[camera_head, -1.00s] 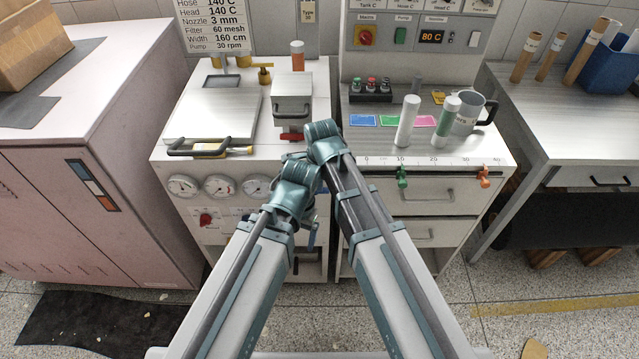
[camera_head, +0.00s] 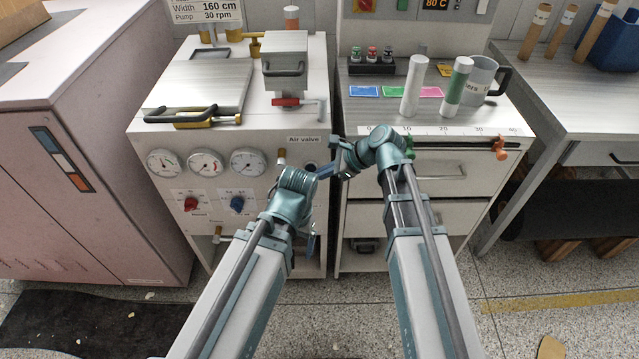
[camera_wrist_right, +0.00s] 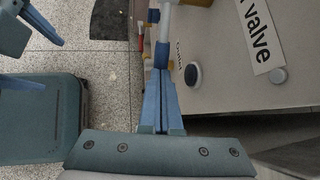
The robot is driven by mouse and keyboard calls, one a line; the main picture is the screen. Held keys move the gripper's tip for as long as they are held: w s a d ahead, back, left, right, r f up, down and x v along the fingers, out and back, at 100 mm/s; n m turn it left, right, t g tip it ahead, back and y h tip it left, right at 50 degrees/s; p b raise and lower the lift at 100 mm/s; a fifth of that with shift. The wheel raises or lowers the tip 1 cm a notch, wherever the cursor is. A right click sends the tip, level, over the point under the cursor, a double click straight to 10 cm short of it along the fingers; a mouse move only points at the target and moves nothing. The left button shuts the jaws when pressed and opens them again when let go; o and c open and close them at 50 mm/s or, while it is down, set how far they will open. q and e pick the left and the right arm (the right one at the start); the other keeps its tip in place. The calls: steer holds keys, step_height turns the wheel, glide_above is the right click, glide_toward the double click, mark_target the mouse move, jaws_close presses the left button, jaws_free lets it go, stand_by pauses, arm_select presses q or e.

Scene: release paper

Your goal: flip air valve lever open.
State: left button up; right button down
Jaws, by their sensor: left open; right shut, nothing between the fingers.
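The air valve shows as a brass fitting (camera_head: 281,155) left of the "Air valve" label (camera_head: 303,139) on the machine's front. In the right wrist view a pale rod with a blue sleeve (camera_wrist_right: 162,54), which looks like its lever, runs down from the brass part. My right gripper (camera_wrist_right: 160,75) is shut and empty. Its blue fingertips are close to the sleeve's end; whether they touch is unclear. In the head view the lever is mostly hidden by my left wrist.
Gauges (camera_head: 206,163), a red knob (camera_head: 190,203) and a blue knob (camera_head: 237,203) are to the left. A drawer cabinet (camera_head: 405,219) stands right. The floor in front is open.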

steer(key=a+f+m+y+b, duration=0.1)
steer(key=a+f+y+b, duration=0.4)
steer(key=b, duration=1.2)
steer(key=y, duration=0.2)
steer(key=shift+a+f+t+y, duration=0.25)
steer(key=shift+f+t+y, duration=0.05)
steer(key=shift+f+y, duration=0.1)
steer(key=shift+s+a, duration=0.1)
steer(key=shift+f, duration=0.1)
